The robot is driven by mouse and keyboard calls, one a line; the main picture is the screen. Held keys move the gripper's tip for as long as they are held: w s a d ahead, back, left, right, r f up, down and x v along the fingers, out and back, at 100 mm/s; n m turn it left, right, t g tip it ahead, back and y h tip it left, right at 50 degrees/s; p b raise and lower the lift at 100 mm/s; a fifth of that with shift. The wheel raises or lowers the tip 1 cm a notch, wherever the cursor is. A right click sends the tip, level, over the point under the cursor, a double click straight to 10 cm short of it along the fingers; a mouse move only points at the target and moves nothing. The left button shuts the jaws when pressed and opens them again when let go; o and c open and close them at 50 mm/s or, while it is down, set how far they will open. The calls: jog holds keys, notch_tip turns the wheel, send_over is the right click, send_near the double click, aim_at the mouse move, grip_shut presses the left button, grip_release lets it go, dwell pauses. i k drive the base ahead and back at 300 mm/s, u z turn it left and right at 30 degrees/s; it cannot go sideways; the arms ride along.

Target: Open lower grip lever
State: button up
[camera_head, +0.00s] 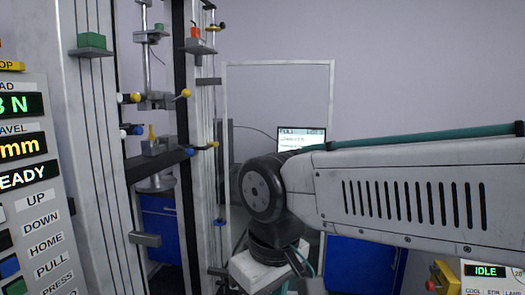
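A test frame stands at left centre with an upper grip (154,100) and a lower grip (153,146) in line. The upper grip has a yellow-knobbed lever (183,95) on its right. A short yellow upright piece (151,132) stands at the lower grip. Near it are a blue-tipped piece (133,130) to its left and a blue knob (188,153) to its right. I cannot tell which of these is the lower grip lever. My arm reaches in from the right, and its wrist bends down right of the frame. My gripper's fingers are not visible.
A control panel (35,190) with lit displays and labelled buttons fills the left edge. Grey columns flank the grips. A monitor (302,138) and blue cabinets (355,265) stand behind my arm. An IDLE display (485,271) is at bottom right.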

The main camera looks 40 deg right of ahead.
aim_at(189, 152)
jog(key=z, duration=0.4)
jog(key=k, duration=0.6)
jog(key=z, duration=0.55)
jog(key=i, duration=1.55)
jog(key=u, duration=0.4)
